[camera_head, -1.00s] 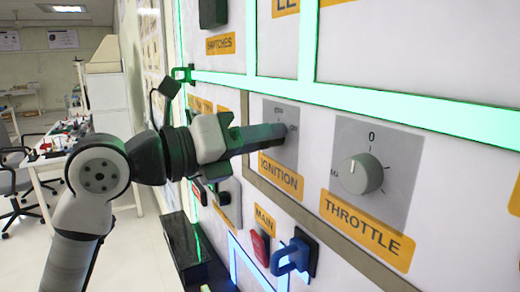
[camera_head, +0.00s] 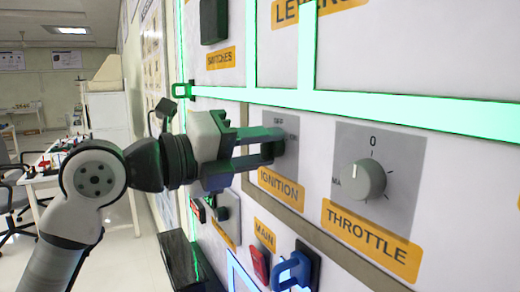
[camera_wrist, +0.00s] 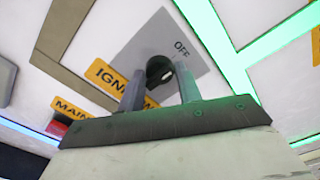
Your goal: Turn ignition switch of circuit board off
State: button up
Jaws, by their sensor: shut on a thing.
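The ignition switch is a dark round knob (camera_wrist: 158,68) on a grey plate (camera_wrist: 142,45). In the wrist view it lies between the two fingertips of my gripper (camera_wrist: 160,78), and the word OFF is printed on the plate beside it. In the head view my gripper (camera_head: 273,144) reaches from the left to the grey plate (camera_head: 290,168), above the orange IGNITION label (camera_head: 281,190). Its fingers are shut on the knob, one above the other, and hide most of it. The knob's exact pointing direction is hard to tell.
The throttle knob (camera_head: 363,180) is close to the right of the ignition plate. Below are a red switch (camera_head: 261,263) and a blue handle (camera_head: 292,270) that stick out from the board. A glowing green strip (camera_head: 350,105) runs above. Open floor lies at the left.

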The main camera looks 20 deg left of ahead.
jog(key=shift+r, duration=0.1)
jog(key=o, duration=0.9)
jog(key=shift+a, duration=0.1)
jog(key=b+v, duration=0.3)
jog(key=v, duration=1)
jog(key=shift+s+a+b, duration=0.2)
jog(key=shift+s+b, duration=0.15)
jog(key=shift+b, duration=0.05)
